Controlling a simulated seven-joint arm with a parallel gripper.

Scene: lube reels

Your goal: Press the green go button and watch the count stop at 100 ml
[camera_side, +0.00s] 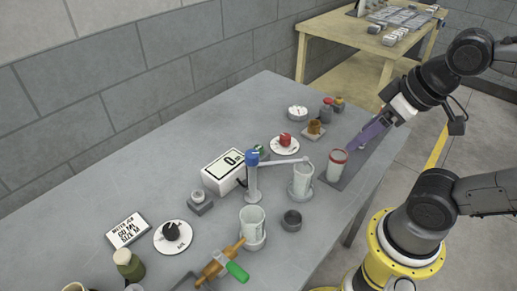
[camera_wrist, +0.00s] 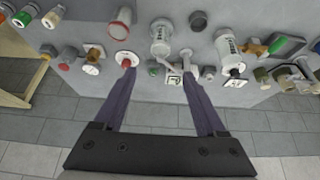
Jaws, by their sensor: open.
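A white meter box (camera_side: 226,172) shows a 0 on its display at the middle of the grey table. The green button (camera_side: 261,150) is just behind it, partly hidden by the blue-topped post (camera_side: 253,178); it also shows in the wrist view (camera_wrist: 153,69). A spout arm runs from the post to above a clear measuring jug (camera_side: 301,180). My gripper (camera_side: 354,146) is open and empty at the right of the table, apart from the button. In the wrist view its purple fingers (camera_wrist: 158,73) appear on either side of the green button, with the meter box (camera_wrist: 174,81) nearby.
A red button on a white disc (camera_side: 285,143) stands near the green one. A red-rimmed jar (camera_side: 337,165) stands close to my fingers. A second jug (camera_side: 252,226), a dark cup (camera_side: 292,220) and a lettered card (camera_side: 127,230) occupy the front. The table's back left is clear.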

